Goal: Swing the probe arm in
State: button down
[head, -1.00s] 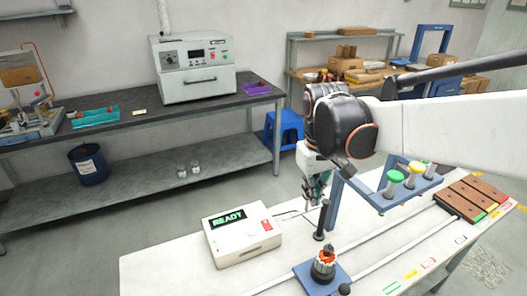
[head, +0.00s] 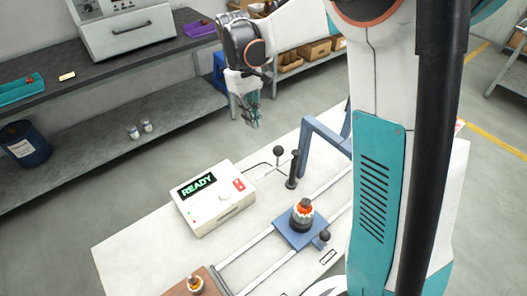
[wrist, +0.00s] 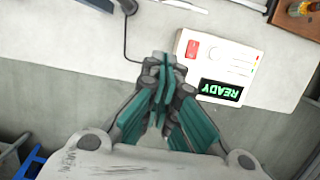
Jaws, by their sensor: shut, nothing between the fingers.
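The probe arm appears to be the thin dark rod with a black ball knob (head: 279,151) by an upright black post (head: 292,172) on the white bench. The rod points away from the armature. The tester box (head: 212,196) shows READY. An armature with a red-orange top (head: 304,209) stands on a blue plate (head: 286,232). My gripper (head: 250,122) is shut and empty, left of and beyond the knob, above the bench's far edge. In the wrist view the gripper (wrist: 160,65) points toward the bench, near the tester box (wrist: 212,62) and its cable (wrist: 126,45).
A blue frame (head: 325,135) stands right of the post. Rails run along the white bench (head: 140,250). Another armature (head: 195,285) sits on a brown board at the front. A second ball knob (head: 324,236) is beside the blue plate. My arm hides the bench's right side.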

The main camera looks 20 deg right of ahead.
jog(key=shift+f, duration=0.1)
jog(key=s+d+f+b, duration=0.2)
jog(key=s+f+b, duration=0.2)
jog(key=f, duration=0.6)
jog(key=shift+s+f, duration=0.2)
jog(key=shift+s, duration=0.75)
